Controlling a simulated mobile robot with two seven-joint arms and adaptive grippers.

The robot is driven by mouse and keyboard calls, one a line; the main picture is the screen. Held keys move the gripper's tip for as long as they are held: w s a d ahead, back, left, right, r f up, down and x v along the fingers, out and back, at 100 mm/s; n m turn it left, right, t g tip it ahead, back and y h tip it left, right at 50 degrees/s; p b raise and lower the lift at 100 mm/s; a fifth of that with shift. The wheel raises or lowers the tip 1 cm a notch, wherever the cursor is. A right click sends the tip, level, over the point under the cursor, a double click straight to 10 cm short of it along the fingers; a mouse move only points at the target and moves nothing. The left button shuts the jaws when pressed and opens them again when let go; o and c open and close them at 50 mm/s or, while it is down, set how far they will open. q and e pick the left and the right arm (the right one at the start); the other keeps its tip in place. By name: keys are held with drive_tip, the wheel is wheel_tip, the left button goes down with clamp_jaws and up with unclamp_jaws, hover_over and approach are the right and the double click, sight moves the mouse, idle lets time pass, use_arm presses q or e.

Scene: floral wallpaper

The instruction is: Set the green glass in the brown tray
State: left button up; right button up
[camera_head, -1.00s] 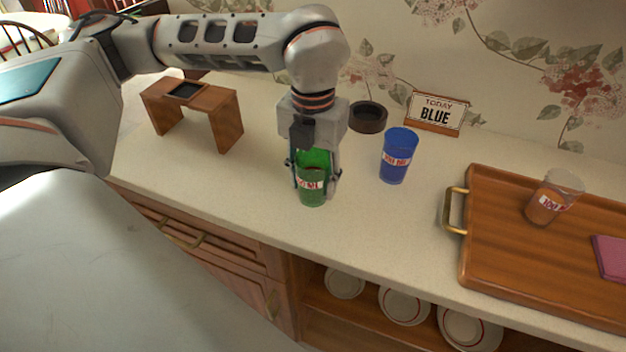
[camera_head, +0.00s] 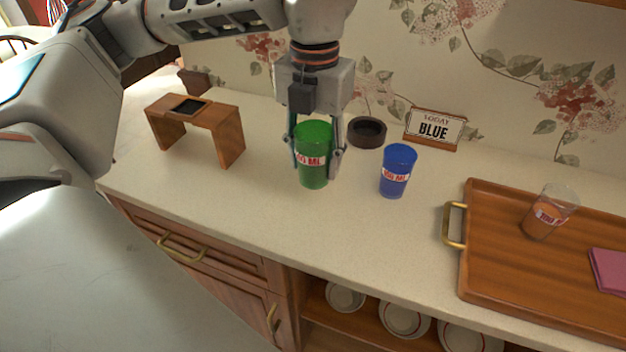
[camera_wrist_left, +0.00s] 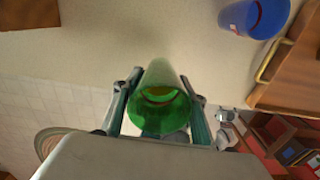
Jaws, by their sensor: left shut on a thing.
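The green glass (camera_head: 314,160), with a white and red label, is upright between the fingers of my left gripper (camera_head: 316,158). The gripper is shut on it. In the left wrist view the green glass (camera_wrist_left: 159,100) sits between the two fingers (camera_wrist_left: 159,108), seen from above. It appears to be lifted a little off the counter; the gap is hard to judge. The brown tray (camera_head: 485,262) lies at the right with a brass handle. My right gripper is not in view.
A blue glass (camera_head: 397,171) stands between the green glass and the tray. A dark round dish (camera_head: 366,131) and a sign reading "TODAY BLUE" (camera_head: 434,128) are behind. A small wooden stand (camera_head: 222,120) is at the left. The counter's front strip (camera_head: 370,240) is clear.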

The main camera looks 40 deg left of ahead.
use_arm(q)
wheel_tip(320, 180, up, 11)
drive_tip(key=p, duration=0.1)
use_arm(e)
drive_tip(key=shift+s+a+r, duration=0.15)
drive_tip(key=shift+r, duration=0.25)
use_arm(q)
drive_tip(key=shift+f, duration=0.15)
